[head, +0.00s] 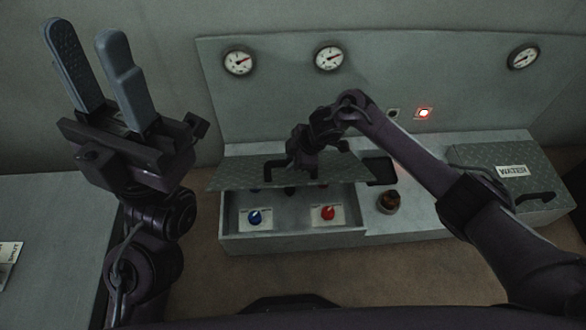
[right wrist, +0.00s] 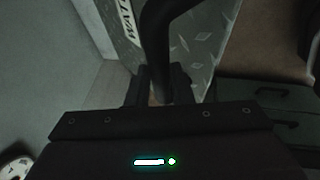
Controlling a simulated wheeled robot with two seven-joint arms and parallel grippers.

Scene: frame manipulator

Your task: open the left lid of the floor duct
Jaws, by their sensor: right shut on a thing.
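The floor duct (head: 300,239) is a long grey box along the wall. Its left lid (head: 342,170), grey tread plate, is tilted partly up. Under it a blue knob (head: 255,216) and a red knob (head: 327,213) show inside the compartment. My right gripper (head: 299,166) is at the left lid's top, shut on its dark handle, a bar that shows large in the right wrist view (right wrist: 157,45). My left gripper (head: 82,38) is raised at the upper left, open and empty, away from the duct.
The right lid (head: 485,160), labelled WATER, is closed, with a dark handle (head: 535,198). A brown round knob (head: 388,202) stands between the lids. Gauges (head: 239,60) and a lit red lamp (head: 424,113) are on the panel behind. A grey surface (head: 50,240) is at left.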

